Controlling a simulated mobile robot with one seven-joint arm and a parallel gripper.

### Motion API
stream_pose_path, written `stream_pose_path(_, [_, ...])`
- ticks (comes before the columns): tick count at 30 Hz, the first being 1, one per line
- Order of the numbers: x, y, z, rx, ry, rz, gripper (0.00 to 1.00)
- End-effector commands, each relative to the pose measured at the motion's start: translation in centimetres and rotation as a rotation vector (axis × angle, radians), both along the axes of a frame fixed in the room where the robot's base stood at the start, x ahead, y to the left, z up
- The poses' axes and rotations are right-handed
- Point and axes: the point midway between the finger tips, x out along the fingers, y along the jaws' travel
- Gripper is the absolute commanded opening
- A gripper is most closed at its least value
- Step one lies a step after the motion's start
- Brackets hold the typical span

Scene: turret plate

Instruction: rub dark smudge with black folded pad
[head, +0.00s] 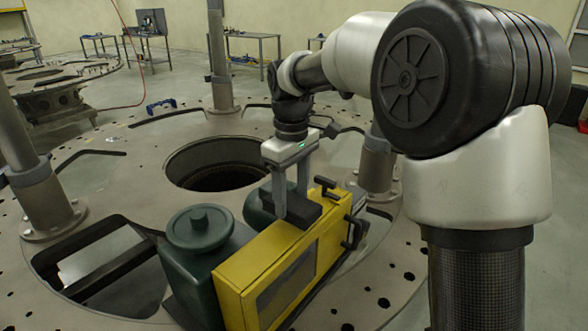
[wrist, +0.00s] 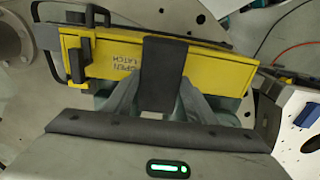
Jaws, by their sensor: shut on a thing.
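My gripper (head: 292,199) is shut on the black folded pad (head: 303,211), which hangs at or just over the top of the yellow case (head: 262,251). In the wrist view the pad (wrist: 162,75) stands between the two fingers, with the yellow case (wrist: 212,72) behind it. I cannot tell whether the pad touches the case. I cannot make out a dark smudge in either view; the pad and fingers cover part of the case top.
Two dark green canisters stand beside the case, the nearer one (head: 200,242) in front. Black latches (head: 350,227) stick out at the case's right end. The round metal plate (head: 110,187) has a large central hole, cutouts and upright posts (head: 40,180).

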Motion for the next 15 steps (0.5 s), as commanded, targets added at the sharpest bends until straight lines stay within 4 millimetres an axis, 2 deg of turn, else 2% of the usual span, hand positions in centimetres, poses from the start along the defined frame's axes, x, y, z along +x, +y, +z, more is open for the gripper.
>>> stream_pose_path(1, [-0.1,0.1,0.9,0.000,0.000,0.000,0.30])
stream_pose_path(9, [-0.4,0.4,3.3,0.001,-0.001,-0.002,0.30])
stream_pose_path(15, [-0.5,0.5,4.4,0.001,-0.001,-0.003,0.30])
